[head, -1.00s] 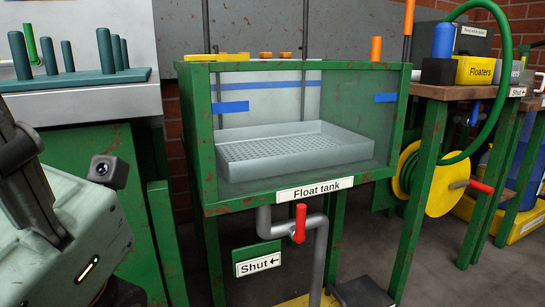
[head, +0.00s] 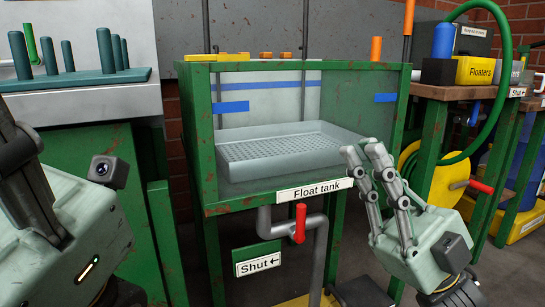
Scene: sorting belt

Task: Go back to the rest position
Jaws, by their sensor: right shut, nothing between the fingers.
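My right gripper (head: 363,151) has its pale green body at the lower right of the head view. Its fingers point up and to the left, shut and empty, in front of the right end of the float tank (head: 230,196). My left arm fills the lower left of the head view. The body of my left gripper (head: 65,235) shows there with a small camera on it, but its fingertips are out of the picture.
A perforated grey tray (head: 260,162) sits inside the tank. A red-handled valve (head: 300,223) hangs below it, beside a "Shut" sign (head: 257,259). A yellow hose reel (head: 446,188) and a bench with a yellow Floaters bin (head: 477,71) stand at the right. A pegged rack (head: 80,80) is at the left.

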